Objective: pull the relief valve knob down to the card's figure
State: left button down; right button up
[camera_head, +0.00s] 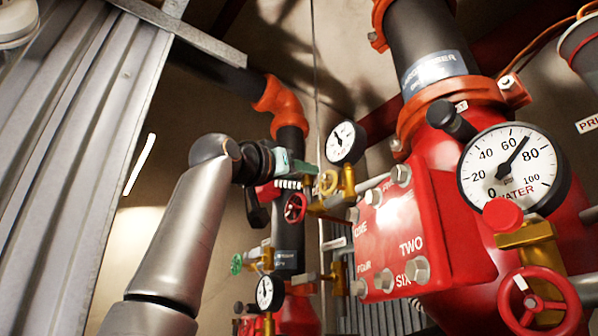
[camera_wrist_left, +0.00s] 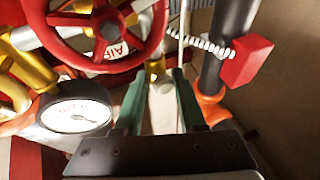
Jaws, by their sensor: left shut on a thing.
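My left gripper (camera_head: 305,168) reaches in from the left among the pipe fittings. In the left wrist view its two green fingers (camera_wrist_left: 160,105) stand on either side of a pale upright piece (camera_wrist_left: 164,108) below a small brass fitting (camera_wrist_left: 155,70). It is shut on this piece, which looks like the relief valve knob; its shape is partly hidden. A white dial gauge (camera_head: 345,142) is just right of the gripper, and a gauge also shows at the left of the left wrist view (camera_wrist_left: 75,116). I cannot make out a card with a figure. My right gripper is not in view.
A red handwheel (camera_head: 295,208) is close below the gripper; one marked AIR (camera_wrist_left: 90,35) is near it in the left wrist view. A red block on a coil (camera_wrist_left: 248,62) is at right there. A red numbered box (camera_head: 425,230) and large WATER gauge (camera_head: 513,168) stand right.

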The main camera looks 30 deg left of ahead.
pick_arm(q)
jog(key=shift+s+a+f, duration=0.1)
jog(key=shift+s+a, duration=0.05)
jog(key=shift+a, duration=0.15)
